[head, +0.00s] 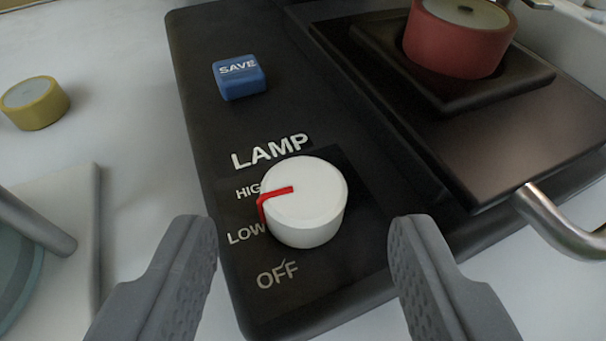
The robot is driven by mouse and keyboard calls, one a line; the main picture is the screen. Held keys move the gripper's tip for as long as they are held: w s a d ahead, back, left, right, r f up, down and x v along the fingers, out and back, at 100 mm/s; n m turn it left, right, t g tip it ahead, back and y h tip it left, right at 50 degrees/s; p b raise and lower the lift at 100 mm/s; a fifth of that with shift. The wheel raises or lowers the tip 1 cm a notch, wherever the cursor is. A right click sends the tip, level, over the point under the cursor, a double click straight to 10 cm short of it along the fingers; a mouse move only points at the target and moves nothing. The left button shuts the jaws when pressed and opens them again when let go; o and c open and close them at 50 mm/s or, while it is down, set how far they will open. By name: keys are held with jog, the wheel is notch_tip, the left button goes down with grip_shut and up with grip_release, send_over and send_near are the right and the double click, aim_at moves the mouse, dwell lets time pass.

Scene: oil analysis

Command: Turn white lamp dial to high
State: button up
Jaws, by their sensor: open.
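The white lamp dial (315,190) is a round knob on a black panel, under the word LAMP. The labels HIGH, LOW and OFF run down its left side, and the dial partly covers HIGH. Its red mark points left. On the top face the mark aims near HIGH, and its side stripe drops to between HIGH and LOW, so I cannot tell the exact setting. My gripper (303,229) is open, with one grey finger on each side of the dial and a gap on both sides. I see no contact.
A blue SAVE button (240,78) sits on the black panel (200,35) above the dial. A red-sided round container (458,42) stands on a dark stage at upper right. A metal handle (560,225) juts out at right. A yellow round container (35,103) is at left.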

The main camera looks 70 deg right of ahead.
jog(key=shift+x, duration=1.05)
jog(key=shift+a, duration=0.1)
jog(key=c, duration=1)
